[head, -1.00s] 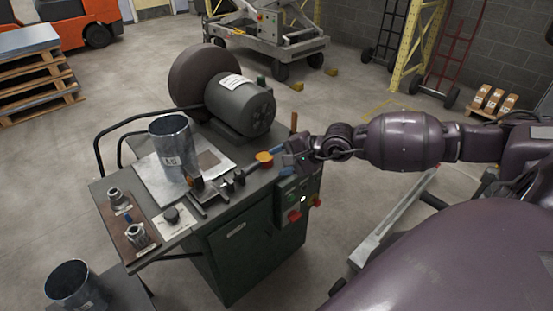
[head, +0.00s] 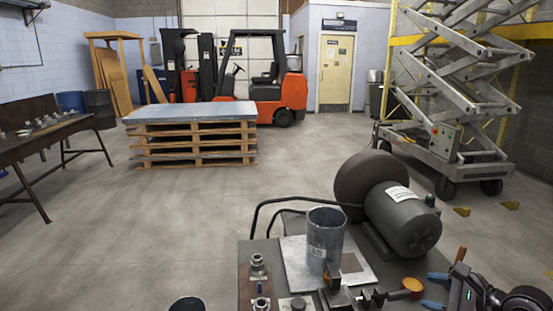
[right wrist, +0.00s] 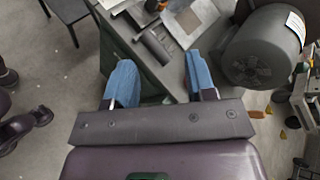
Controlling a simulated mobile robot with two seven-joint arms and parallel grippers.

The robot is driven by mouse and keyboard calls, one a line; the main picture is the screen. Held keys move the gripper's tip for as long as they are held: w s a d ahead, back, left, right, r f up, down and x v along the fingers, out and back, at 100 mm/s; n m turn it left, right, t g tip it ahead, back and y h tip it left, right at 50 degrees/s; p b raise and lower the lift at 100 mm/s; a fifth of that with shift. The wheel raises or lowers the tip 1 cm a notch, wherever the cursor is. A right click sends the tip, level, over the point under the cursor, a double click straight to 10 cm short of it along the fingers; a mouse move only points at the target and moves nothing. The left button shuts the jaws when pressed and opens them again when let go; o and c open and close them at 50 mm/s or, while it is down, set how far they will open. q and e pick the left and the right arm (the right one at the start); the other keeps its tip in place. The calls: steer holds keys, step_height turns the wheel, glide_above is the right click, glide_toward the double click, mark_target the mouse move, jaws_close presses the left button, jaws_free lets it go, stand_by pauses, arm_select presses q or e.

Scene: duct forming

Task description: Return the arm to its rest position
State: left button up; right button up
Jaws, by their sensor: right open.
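My right gripper (head: 436,290) is at the lower right of the head view, beside the right end of the machine bench. Its two blue fingertips are spread apart. In the right wrist view the fingers (right wrist: 160,82) are open with nothing between them, over the bench's edge. My right arm is mostly cut off by the frame's edge. My left gripper is not in view.
The bench (head: 246,262) carries a grey metal cylinder (head: 325,240), a motor (head: 405,218), a dark wheel (head: 362,180) and small fittings (head: 258,265). An orange-topped item (head: 412,285) is close to my right gripper. Stacked pallets (head: 195,142) stand behind, with open floor between.

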steer(key=s+a+f+n+h, duration=0.3)
steer(key=s+a+f+n, duration=0.1)
steer(key=s+f+n, duration=0.6)
steer(key=s+a+f+n+t+h, duration=0.1)
steer(key=s+a+f+n+h, duration=0.3)
steer(key=s+f+n, duration=0.6)
steer(key=shift+s+a+f+n+h, duration=0.2)
steer(key=shift+s+f+n+h, duration=0.1)
steer(key=shift+f+n, duration=0.75)
steer(key=shift+w+r, duration=0.1)
steer(key=shift+c, duration=0.3)
